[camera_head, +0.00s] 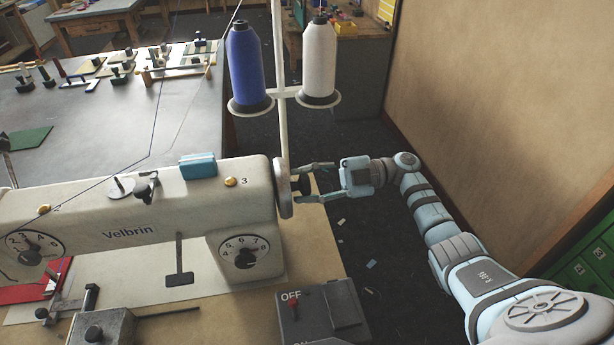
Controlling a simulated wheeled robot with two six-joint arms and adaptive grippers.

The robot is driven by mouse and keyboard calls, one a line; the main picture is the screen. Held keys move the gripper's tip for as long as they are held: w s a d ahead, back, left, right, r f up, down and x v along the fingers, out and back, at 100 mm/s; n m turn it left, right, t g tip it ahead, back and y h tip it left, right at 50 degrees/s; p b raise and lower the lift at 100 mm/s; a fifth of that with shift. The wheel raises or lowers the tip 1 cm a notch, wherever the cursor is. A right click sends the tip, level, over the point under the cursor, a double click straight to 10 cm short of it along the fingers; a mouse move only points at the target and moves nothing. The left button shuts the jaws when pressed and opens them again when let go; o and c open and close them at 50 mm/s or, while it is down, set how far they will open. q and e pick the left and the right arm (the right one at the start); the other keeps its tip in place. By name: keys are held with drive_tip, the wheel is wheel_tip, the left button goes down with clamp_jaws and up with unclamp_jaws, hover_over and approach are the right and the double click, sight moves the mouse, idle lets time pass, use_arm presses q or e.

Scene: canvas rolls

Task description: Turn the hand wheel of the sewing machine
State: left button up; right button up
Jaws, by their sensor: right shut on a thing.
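The cream sewing machine (140,215), marked "Velbrin", stands across the left and middle of the head view. Its hand wheel (283,188) is a grey disc on the machine's right end, seen nearly edge-on. My right gripper (297,184) reaches in from the right at the wheel's outer face, with one finger above and one below. A dark knob (304,184) shows between the fingers, next to the wheel. The gripper is shut on this knob, though the exact contact is partly hidden. My left gripper is not in the head view.
A thread stand with a blue cone (246,65) and a white cone (319,60) rises behind the wheel. A grey switch box (321,312) marked OFF sits below the wheel. A light blue block (198,166) lies on the machine. A wooden panel (500,110) stands at the right.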

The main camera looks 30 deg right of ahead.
drive_tip(key=shift+m+p, duration=0.55)
drive_tip(key=shift+m, duration=0.55)
drive_tip(key=o, duration=0.9)
drive_tip(key=shift+f, duration=0.1)
drive_tip(key=shift+c, duration=0.2)
drive_tip(key=shift+o, duration=1.4)
drive_tip(key=shift+a, duration=0.15)
drive_tip(key=v, duration=0.7)
drive_tip(key=shift+d, duration=0.3)
